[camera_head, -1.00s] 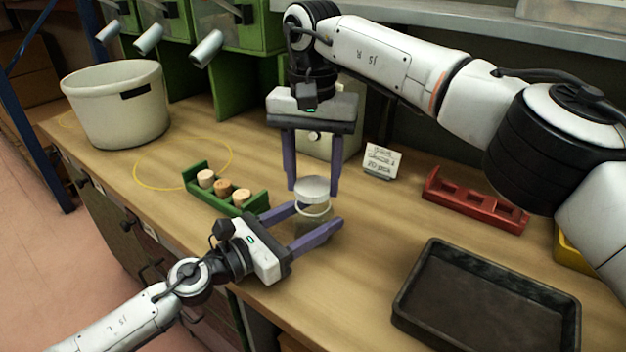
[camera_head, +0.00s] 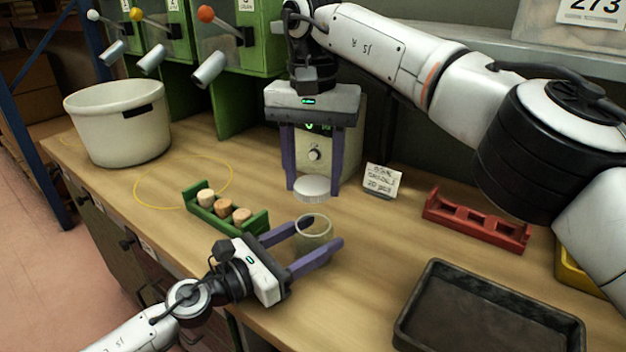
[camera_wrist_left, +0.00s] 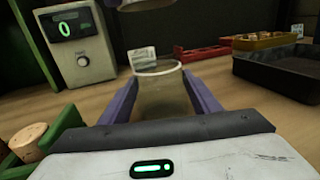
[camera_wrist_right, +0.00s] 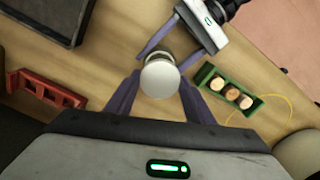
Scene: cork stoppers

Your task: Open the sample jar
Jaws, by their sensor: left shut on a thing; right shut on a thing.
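The sample jar (camera_head: 314,236) is a clear glass jar, upright and with its mouth uncovered in the head view. My left gripper (camera_head: 318,243) is shut on the jar from the front left. The jar also shows between its fingers in the left wrist view (camera_wrist_left: 160,92). The round whitish lid (camera_head: 312,188) is off the jar, a little above and behind it. My right gripper (camera_head: 312,190) comes down from above and is shut on the lid. In the right wrist view the lid (camera_wrist_right: 160,78) sits between the fingertips and hides much of the jar.
A green rack (camera_head: 252,224) with three corks stands left of the jar. A red rack (camera_head: 478,222) and a dark tray (camera_head: 490,338) are at the right. A scale-like box with a display (camera_head: 345,150), a small card (camera_head: 382,181) and a large pot (camera_head: 118,130) stand behind.

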